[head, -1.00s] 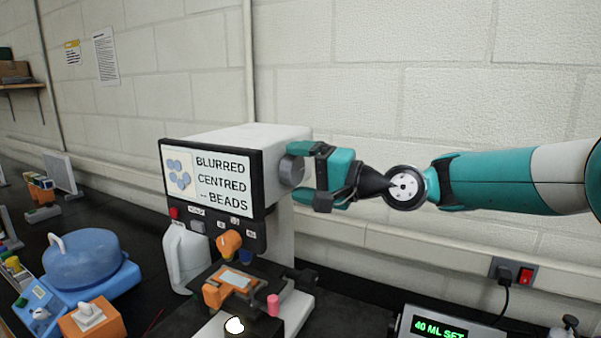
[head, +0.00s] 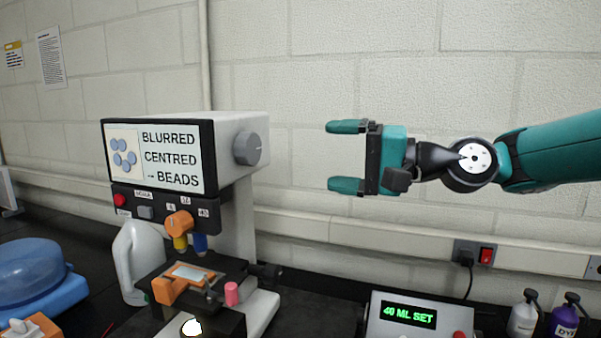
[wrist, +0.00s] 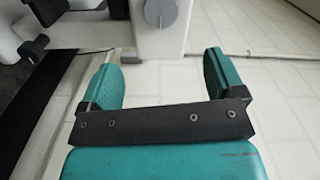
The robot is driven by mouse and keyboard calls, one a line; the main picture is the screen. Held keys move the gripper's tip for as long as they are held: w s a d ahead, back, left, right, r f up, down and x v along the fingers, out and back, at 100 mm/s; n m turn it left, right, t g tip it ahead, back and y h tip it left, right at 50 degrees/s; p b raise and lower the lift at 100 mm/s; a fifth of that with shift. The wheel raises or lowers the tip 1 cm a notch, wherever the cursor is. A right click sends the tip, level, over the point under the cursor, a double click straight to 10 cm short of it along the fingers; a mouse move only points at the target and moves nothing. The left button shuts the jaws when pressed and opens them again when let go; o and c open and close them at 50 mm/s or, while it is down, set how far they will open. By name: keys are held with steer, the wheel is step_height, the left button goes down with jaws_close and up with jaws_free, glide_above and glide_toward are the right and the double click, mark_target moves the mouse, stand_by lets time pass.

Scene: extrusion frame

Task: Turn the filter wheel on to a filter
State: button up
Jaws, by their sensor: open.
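The microscope-like instrument (head: 226,131) has a screen (head: 157,156) reading "BLURRED CENTRED -- BEADS". A round grey knob (head: 247,148) with a raised ridge sits on its right side; I cannot tell for sure whether this is the filter wheel. The knob also shows at the top of the wrist view (wrist: 160,12), beyond my fingers. My gripper (head: 335,156) is open and empty, well to the right of the knob with a clear gap, its fingers pointing at it. Both fingers also show apart in the wrist view (wrist: 160,62).
Below the screen are an orange turret (head: 179,222) and a stage with an orange clamp (head: 168,290). A white jug (head: 137,260) stands behind the stage. A box reading "40 ML SET" (head: 408,317) and two bottles (head: 524,315) stand to the right. The air around my gripper is free.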

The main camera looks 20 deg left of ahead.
steer(key=shift+s+d+b, duration=0.1)
steer(key=shift+d+b, duration=0.2)
steer(key=shift+d, duration=1.2)
